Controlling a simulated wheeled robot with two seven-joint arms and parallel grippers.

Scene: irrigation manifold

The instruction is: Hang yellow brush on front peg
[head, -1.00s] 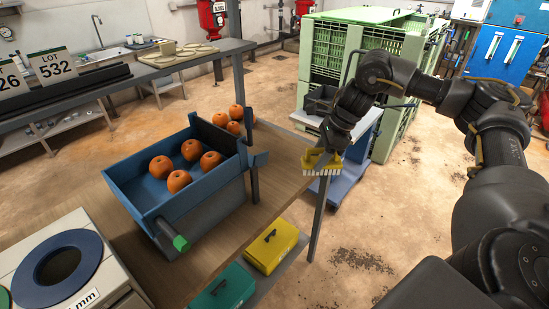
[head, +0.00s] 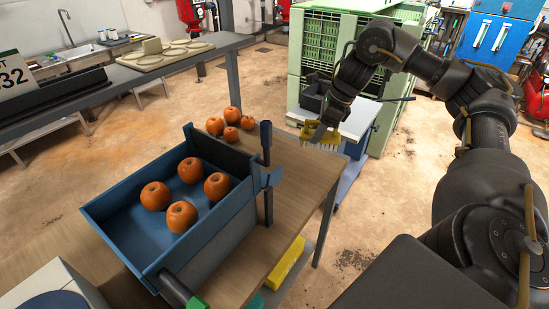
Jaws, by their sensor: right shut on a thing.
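The yellow brush (head: 323,139), with a row of pale bristles below, is in my right gripper (head: 319,129). The gripper points down and is shut on the brush, hiding part of its top. The brush appears in front of the white-topped stand and just beyond the table's far right corner; its bristles look clear of the tabletop. I cannot make out a front peg for certain. My left gripper is out of view.
A blue tray (head: 105,222) holds several oranges on the wooden table (head: 312,172), with more oranges behind it. A dark post (head: 266,165) stands at the tray's right side. A green slatted crate (head: 317,43) is behind my right arm.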

